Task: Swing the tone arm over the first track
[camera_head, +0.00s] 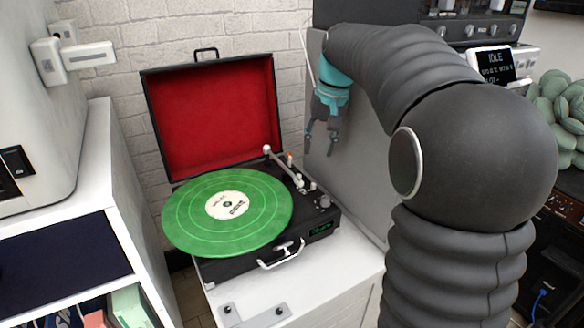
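A suitcase record player (265,251) stands on a white cabinet with its red-lined lid (222,116) open. A green record (179,218) with a white label lies on its platter. The tone arm (284,168) is at the right side of the deck, with a white round end at its back; it appears to lie beside the record, not over it. My gripper (320,145) hangs in the air above and to the right of the tone arm, fingers pointing down and apart. It is open and empty, touching nothing that I can see.
The open lid rises behind the record, in front of a white brick wall. A grey panel (349,135) stands right behind my gripper. A white shelf unit (98,200) is at left. Bare cabinet top (335,265) shows in front of the player. A plant (562,110) is at right.

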